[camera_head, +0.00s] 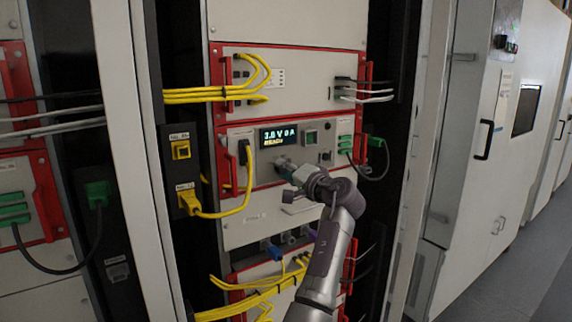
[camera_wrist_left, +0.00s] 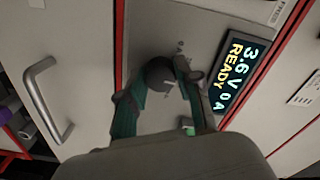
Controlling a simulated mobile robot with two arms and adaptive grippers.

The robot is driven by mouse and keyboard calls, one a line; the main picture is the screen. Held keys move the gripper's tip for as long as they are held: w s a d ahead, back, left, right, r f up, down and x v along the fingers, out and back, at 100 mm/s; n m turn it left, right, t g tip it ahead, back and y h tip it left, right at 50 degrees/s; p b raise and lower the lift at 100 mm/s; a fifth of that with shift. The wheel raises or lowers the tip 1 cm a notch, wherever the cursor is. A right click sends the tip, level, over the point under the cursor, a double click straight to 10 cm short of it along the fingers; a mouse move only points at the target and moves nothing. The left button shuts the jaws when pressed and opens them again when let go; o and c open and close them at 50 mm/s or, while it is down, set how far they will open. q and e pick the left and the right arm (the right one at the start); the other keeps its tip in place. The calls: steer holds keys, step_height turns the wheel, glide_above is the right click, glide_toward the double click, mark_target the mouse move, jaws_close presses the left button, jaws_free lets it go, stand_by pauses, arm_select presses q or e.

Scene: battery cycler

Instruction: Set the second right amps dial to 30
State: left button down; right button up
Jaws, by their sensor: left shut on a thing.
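The cycler unit (camera_head: 238,138) has a lit display (camera_head: 279,137). In the left wrist view the display (camera_wrist_left: 240,78) reads 3.6 V, 0 A and READY. My left gripper (camera_head: 286,165) is at the panel just below the display. In the left wrist view its two teal fingers (camera_wrist_left: 166,82) are on either side of a round dark dial (camera_wrist_left: 159,71), shut on it. In the head view the gripper covers most of this dial. Any scale marks around it are too small to read. My right gripper is not in view.
Yellow cables (camera_head: 247,175) hang left of the panel, and a green plug (camera_head: 376,142) with a dark cable is at its right. A small dark knob (camera_head: 326,156) sits right of the gripper. Red handles (camera_head: 221,160) flank the unit. A metal handle (camera_wrist_left: 47,98) shows in the wrist view.

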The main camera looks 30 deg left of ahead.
arm_select(q)
steer(key=shift+r+m+p, duration=0.15)
steer(key=shift+m+p, duration=4.85)
steer(key=shift+m, duration=0.7)
steer(key=c, duration=0.8)
jaws_free()
steer(key=v, duration=1.2)
